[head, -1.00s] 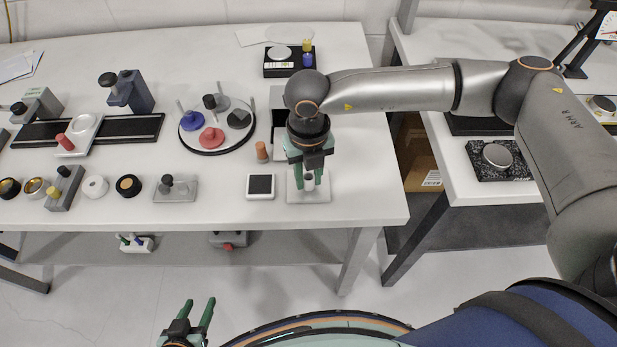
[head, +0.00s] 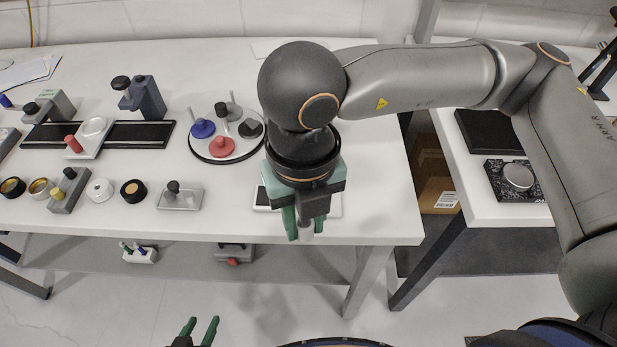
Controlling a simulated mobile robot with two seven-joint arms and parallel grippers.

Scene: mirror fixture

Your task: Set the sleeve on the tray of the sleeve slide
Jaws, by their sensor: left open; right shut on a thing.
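My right gripper (head: 305,222) is shut on a small grey sleeve (head: 306,230), held between its green fingers above the table's front edge, with only its lower part showing. What I take for the sleeve slide is the black rail (head: 146,134) at the table's left. The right gripper is well to the right of the tray. My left gripper (head: 204,326) is open and empty at the bottom, below the table.
A round dish (head: 233,153) with several knobbed discs lies between the rail and my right gripper. A dark upright block (head: 147,98) stands behind the rail. Rings and small fixtures line the front, including a clear plate with a dark knob (head: 180,198).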

